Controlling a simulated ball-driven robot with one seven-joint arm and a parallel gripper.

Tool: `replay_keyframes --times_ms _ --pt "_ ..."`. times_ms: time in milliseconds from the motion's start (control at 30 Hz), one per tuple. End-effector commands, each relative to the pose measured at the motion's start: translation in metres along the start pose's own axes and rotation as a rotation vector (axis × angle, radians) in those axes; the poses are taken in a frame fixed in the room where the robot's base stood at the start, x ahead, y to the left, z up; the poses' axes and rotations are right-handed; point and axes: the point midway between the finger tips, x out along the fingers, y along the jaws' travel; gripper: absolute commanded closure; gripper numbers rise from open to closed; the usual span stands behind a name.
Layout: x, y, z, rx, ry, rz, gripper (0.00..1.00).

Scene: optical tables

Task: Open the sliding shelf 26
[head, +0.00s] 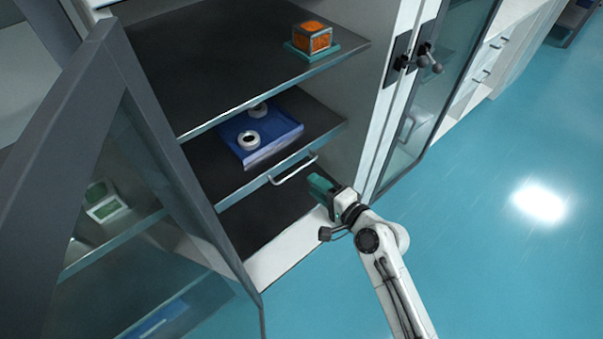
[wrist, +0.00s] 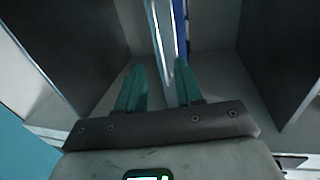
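The sliding shelf with a bar handle (head: 293,168) is in the open cabinet in the head view, below a wider upper shelf. Its dark surface (head: 217,170) carries a blue tray (head: 262,142) with white rings. The shelf looks pushed in. My gripper (head: 318,186) is just below and right of the handle's right end, at the cabinet opening. In the wrist view my gripper (wrist: 160,66) has its two teal fingers apart, with nothing seen held. A pale upright strip (wrist: 163,30), seemingly the shelf's front edge or handle, lies ahead between the fingertips. I cannot tell whether they touch it.
A glass door (head: 120,180) stands open at the left. Another glass door (head: 430,100) is at the right, beside the cabinet post. An orange block (head: 312,38) sits on the upper shelf (head: 220,60). The teal floor (head: 500,260) is clear at the right.

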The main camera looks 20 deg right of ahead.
Motion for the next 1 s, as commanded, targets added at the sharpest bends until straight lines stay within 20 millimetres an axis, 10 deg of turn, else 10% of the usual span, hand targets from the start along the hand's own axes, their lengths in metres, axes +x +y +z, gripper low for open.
replay_keyframes --times_ms 400,767,1000 --pt "0.060 0.000 0.000 -0.002 -0.001 0.001 0.64" --pt "0.065 0.000 0.000 -0.003 -0.001 0.001 0.64" --pt "0.064 0.000 0.000 -0.003 -0.001 0.002 0.85"
